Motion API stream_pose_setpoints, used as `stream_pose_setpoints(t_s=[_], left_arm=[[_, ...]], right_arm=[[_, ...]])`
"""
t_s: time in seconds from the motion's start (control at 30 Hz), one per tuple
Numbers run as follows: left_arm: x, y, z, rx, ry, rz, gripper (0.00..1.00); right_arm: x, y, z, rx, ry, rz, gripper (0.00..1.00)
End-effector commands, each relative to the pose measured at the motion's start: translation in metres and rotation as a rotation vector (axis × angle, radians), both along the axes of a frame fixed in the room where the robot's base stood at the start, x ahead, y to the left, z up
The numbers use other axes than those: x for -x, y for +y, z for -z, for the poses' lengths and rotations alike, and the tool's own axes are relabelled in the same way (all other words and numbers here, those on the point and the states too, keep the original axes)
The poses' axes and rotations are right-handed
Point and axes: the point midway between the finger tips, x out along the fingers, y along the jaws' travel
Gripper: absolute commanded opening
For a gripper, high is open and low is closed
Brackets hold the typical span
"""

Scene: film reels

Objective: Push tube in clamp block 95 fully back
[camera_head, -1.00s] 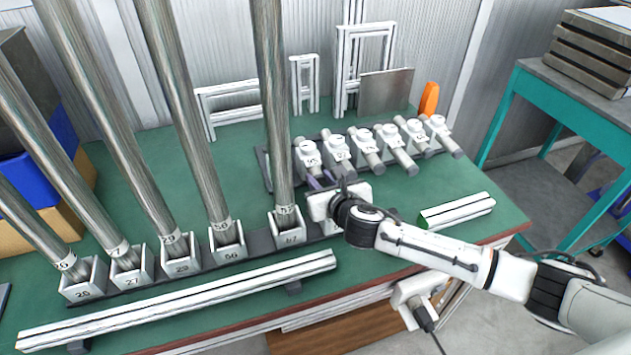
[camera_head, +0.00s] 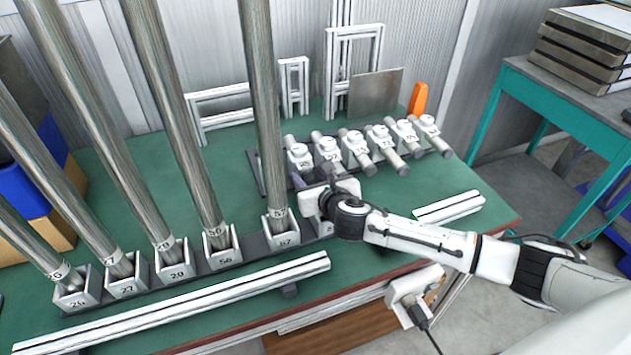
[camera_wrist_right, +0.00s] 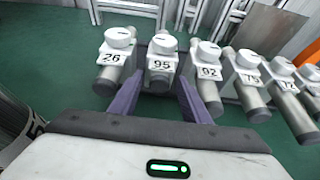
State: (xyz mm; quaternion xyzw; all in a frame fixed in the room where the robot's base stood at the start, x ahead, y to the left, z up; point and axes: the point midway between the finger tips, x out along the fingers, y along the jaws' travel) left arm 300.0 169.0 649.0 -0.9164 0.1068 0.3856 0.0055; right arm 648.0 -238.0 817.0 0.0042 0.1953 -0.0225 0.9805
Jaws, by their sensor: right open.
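Clamp block 95 (camera_wrist_right: 161,64) is a white block with a round knob, in the right wrist view's upper middle. The grey end of its tube (camera_wrist_right: 158,85) shows below the label, between two purple fingers. My right gripper (camera_wrist_right: 160,98) is open, one finger on each side of the tube; contact cannot be told. In the head view the right gripper (camera_head: 306,184) reaches the left part of the clamp row, its fingers partly hidden by my wrist. My left gripper is not in view.
Tall steel tubes stand in numbered sockets, the one in socket 57 (camera_head: 263,110) close left of my gripper. A white rail (camera_head: 447,207) lies right.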

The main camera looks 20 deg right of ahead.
Motion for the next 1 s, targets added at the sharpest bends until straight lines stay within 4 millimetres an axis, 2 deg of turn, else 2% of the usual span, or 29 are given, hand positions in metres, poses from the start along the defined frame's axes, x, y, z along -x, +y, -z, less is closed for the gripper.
stream_pose_setpoints(t_s=[0.3,0.5,0.63,0.9,1.0], left_arm=[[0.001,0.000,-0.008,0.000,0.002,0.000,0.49],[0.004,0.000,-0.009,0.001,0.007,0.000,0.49],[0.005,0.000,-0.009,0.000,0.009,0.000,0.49],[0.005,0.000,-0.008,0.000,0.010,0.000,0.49],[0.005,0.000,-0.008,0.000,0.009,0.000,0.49]], right_arm=[[0.053,0.003,-0.022,0.000,0.002,-0.002,0.43],[0.079,0.004,-0.033,-0.001,0.000,-0.002,0.43],[0.086,0.004,-0.036,-0.001,0.000,-0.002,0.43],[0.088,0.004,-0.037,-0.001,0.000,-0.001,0.43],[0.088,0.004,-0.037,0.000,0.000,-0.001,0.28]])
